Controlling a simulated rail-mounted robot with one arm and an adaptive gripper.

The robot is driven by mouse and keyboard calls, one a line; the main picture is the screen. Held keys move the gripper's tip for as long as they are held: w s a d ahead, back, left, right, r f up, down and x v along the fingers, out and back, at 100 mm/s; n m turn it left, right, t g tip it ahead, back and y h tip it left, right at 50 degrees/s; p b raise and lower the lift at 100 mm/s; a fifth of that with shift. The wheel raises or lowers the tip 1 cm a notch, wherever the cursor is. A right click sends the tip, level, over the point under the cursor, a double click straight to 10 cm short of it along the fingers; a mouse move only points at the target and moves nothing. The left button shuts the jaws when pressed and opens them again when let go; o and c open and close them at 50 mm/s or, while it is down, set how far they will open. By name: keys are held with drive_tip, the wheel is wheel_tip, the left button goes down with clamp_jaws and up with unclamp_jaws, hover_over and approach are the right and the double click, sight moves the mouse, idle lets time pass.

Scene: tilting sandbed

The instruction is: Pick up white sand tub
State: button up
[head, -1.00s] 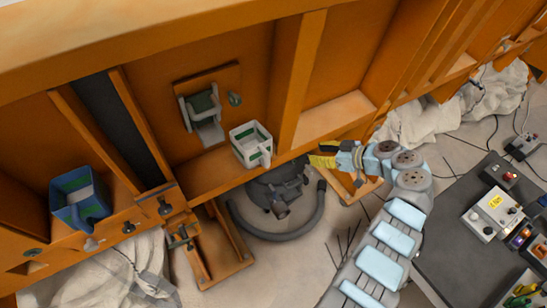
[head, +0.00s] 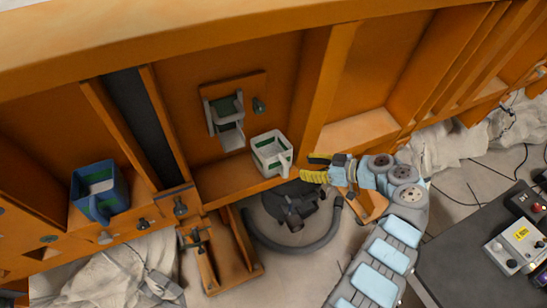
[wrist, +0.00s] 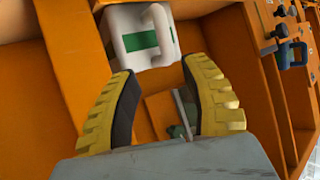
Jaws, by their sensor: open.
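The white sand tub (head: 268,151), with green patches and a handle, stands on the orange ledge in the middle of the head view. In the wrist view the white tub (wrist: 118,40) is at the top, beyond the fingertips, with its handle and a green patch facing me. My gripper (head: 317,168), with yellow and black fingers, is just right of the tub in the head view, apart from it. In the wrist view my gripper (wrist: 158,72) is open and empty, its fingers spread wide. What is inside the tub is hard to make out.
A blue tub (head: 97,203) stands on the ledge at the left. A white-and-green fixture (head: 226,122) is on the orange wall behind the white tub. An orange upright (head: 315,90) stands behind my gripper. A dark vacuum with a hose (head: 292,205) lies on the floor below.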

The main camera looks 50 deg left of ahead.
sight(287, 165)
drive_tip(key=shift+p+x, duration=0.35)
drive_tip(key=shift+x, duration=3.3)
drive_tip(key=shift+s, duration=0.15)
drive_tip(key=shift+d, duration=0.1)
